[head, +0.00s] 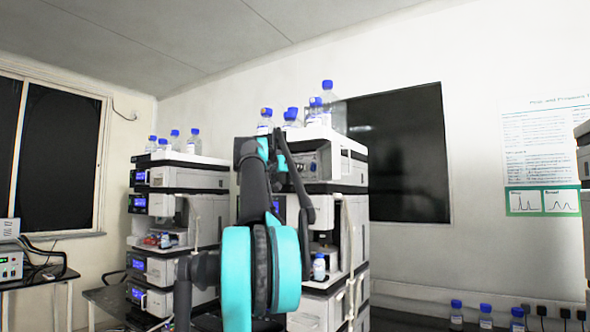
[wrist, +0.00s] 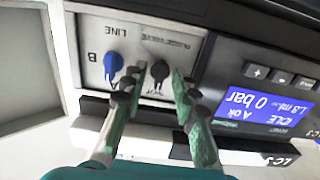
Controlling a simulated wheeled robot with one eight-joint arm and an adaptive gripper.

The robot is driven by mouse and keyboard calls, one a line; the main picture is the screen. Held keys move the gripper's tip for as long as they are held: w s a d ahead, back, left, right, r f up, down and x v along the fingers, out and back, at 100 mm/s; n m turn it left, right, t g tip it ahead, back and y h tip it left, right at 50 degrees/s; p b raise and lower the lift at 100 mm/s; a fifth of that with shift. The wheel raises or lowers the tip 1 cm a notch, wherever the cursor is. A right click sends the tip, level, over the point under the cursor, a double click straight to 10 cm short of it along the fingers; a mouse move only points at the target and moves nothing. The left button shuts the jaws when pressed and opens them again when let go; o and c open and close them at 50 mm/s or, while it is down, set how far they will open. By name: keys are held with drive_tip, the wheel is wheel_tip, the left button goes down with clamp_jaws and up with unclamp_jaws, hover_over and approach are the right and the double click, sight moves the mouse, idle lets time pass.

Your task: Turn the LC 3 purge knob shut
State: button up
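In the wrist view, which is upside down, the black purge knob (wrist: 160,70) sits on a light panel under the label "PURGE VALVE". My gripper (wrist: 156,82) is open, with one green-padded finger on each side of the knob. Gaps show between the knob and both fingers; I cannot tell how deep the tips reach. A label that seems to read LC 3 (wrist: 282,160) is on the dark edge beside the panel. In the head view my arm covers the front of the middle instrument stack (head: 325,165), and the knob cannot be made out.
A blue knob (wrist: 113,65) marked LINE B is close to my left finger in the wrist view. A lit display (wrist: 270,103) reads IDLE and 0 bar. Bottles with blue caps (head: 327,92) stand on the middle stack. Another instrument stack (head: 180,175) stands to the left.

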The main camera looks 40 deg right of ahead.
drive_tip(key=v, duration=1.2)
drive_tip(key=shift+f, duration=0.1)
drive_tip(key=s+a+f+n+g+y, duration=0.1)
drive_tip(key=a+f+n+y, duration=0.3)
drive_tip(key=f, duration=1.7)
drive_tip(key=s+a+f+n+g+y, duration=0.1)
drive_tip(key=a+f+y, duration=0.45)
drive_tip(key=f, duration=1.45)
drive_tip(key=s+a+f+n+y, duration=0.2)
drive_tip(key=s+a+f, duration=0.5)
drive_tip(key=f, duration=0.4)
drive_tip(key=s+a+f+n+y, duration=0.2)
drive_tip(key=s+a+f, duration=0.5)
drive_tip(key=f, duration=0.4)
drive_tip(key=s+a+f+n+y, duration=0.3)
drive_tip(key=s+a+f, duration=0.4)
drive_tip(key=f, duration=0.5)
drive_tip(key=shift+s+a+n+g, duration=0.2)
drive_tip(key=shift+a+n+g, duration=0.1)
drive_tip(key=shift+a+n, duration=0.5)
